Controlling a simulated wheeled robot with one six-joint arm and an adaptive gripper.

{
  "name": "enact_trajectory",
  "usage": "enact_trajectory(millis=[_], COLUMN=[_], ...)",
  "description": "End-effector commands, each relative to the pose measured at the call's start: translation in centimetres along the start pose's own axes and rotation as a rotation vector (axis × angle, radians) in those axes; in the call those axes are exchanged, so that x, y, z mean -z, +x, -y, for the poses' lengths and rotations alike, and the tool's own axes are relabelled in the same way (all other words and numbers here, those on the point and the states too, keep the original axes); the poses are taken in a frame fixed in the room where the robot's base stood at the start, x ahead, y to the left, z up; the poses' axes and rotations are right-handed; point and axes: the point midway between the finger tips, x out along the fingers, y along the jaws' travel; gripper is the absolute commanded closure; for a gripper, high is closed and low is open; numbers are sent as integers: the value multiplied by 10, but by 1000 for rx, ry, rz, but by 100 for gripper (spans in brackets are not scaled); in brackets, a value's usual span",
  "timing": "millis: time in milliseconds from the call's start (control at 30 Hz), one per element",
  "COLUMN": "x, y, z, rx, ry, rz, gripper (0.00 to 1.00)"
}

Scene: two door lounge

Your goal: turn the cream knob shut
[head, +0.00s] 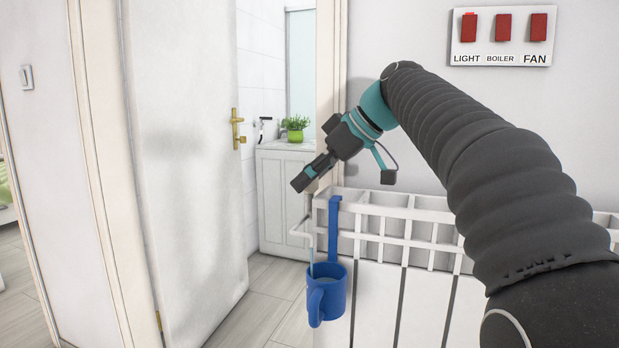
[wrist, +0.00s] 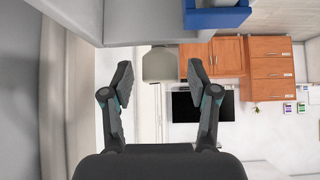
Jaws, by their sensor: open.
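The cream knob (wrist: 160,66) shows in the wrist view as a small blunt block, in line with the gap between my fingertips. My gripper (wrist: 160,78) is open, with one finger to each side of this gap. I cannot tell how far the knob lies beyond the tips, and no contact shows. In the head view my gripper (head: 300,182) points down and left, above the left end of the white radiator (head: 385,222). I cannot make out the knob in the head view.
A blue mug-shaped holder (head: 327,292) hangs on the radiator's left end, below my gripper; blue also shows in the wrist view (wrist: 216,17). A door (head: 185,170) with a brass handle stands left. A switch panel (head: 503,37) is on the wall. Floor is clear at the doorway.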

Motion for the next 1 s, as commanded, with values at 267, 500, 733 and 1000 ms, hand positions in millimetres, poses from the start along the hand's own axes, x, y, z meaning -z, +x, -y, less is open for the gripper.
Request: enact_trajectory(millis=[267, 500, 733, 1000], x=[0, 0, 0, -1], y=[4, 4, 4, 4], z=[0, 0, 0, 1], rx=[0, 0, -2, -56], ry=[0, 0, 2, 55], rz=[0, 0, 0, 0], gripper=[40, 80, 100, 100])
